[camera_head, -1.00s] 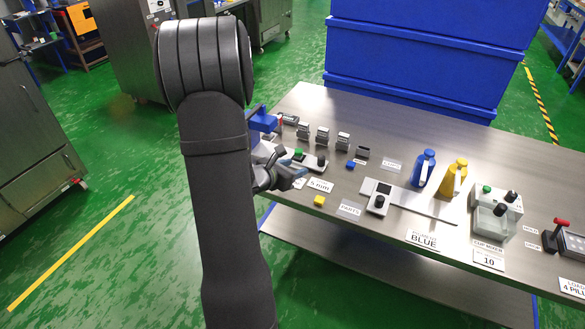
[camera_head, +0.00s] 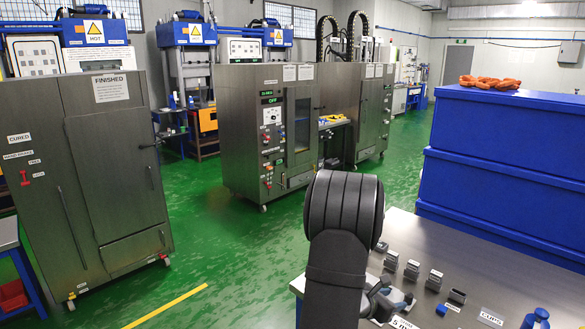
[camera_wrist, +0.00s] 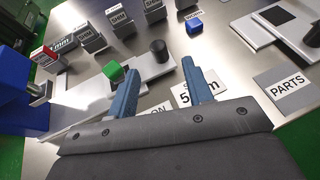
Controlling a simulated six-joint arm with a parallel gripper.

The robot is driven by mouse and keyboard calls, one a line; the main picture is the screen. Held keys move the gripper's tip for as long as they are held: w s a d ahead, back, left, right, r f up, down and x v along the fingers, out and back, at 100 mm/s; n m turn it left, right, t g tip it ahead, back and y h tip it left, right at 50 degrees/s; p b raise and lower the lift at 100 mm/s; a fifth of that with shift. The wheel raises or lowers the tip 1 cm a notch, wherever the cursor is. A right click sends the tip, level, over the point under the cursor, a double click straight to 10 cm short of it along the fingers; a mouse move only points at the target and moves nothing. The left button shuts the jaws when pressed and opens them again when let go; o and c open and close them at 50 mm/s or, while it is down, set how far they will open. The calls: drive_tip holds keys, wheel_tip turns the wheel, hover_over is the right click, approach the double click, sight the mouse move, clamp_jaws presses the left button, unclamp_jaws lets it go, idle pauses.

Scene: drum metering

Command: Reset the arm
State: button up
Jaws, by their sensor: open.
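My gripper (camera_wrist: 158,75) is open, with two blue-grey fingers spread apart and nothing between them in the wrist view. It is over the left part of the steel table, in front of a light grey device with a green block or button (camera_wrist: 113,70) and a black knob (camera_wrist: 158,50). A "5 mm" label (camera_wrist: 186,97) lies partly behind the right finger. In the head view my gripper (camera_head: 390,303) shows low in the picture, partly hidden by my dark arm. Its exact height above the table I cannot tell.
Several small grey blocks (camera_head: 412,269) stand in a row behind the device. A small blue cube (camera_wrist: 194,26) lies right of them. Stacked blue crates (camera_head: 500,165) stand behind the table. Steel cabinets (camera_head: 105,190) stand left across open green floor (camera_head: 215,245).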

sight(409, 296)
drive_tip(key=x, duration=1)
drive_tip(key=shift+w+d+f, duration=0.15)
drive_tip(key=shift+d+f, duration=0.05)
drive_tip(key=shift+d, duration=0.05)
drive_tip(key=shift+o, duration=0.4)
